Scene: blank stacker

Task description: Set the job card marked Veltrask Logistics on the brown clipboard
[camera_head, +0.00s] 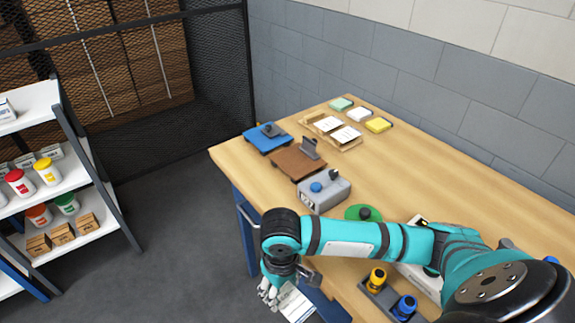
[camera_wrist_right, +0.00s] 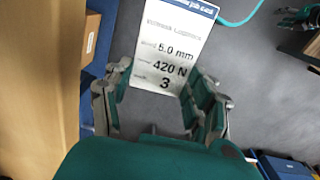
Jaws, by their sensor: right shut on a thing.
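My right gripper (camera_head: 272,290) hangs off the near left edge of the table, over the floor. It is shut on a white job card (camera_head: 298,304) with a blue header. In the right wrist view the card (camera_wrist_right: 172,45) sits between the fingers of the gripper (camera_wrist_right: 160,80); it reads Veltrask Logistics, 5.0 mm, 420 N and 3. The brown clipboard (camera_head: 288,164) lies on the table with a dark grey clip standing at its far right side; its surface looks bare. Only a small teal and grey part, probably my left gripper (camera_wrist_right: 298,17), shows at the wrist view's top right corner.
A blue clipboard (camera_head: 262,144) lies left of the brown one. A grey box with knobs (camera_head: 325,196) stands on its near side. A tray with white cards (camera_head: 322,121) and coloured pads (camera_head: 378,125) lie behind. A shelf rack (camera_head: 95,160) stands at left across clear floor.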

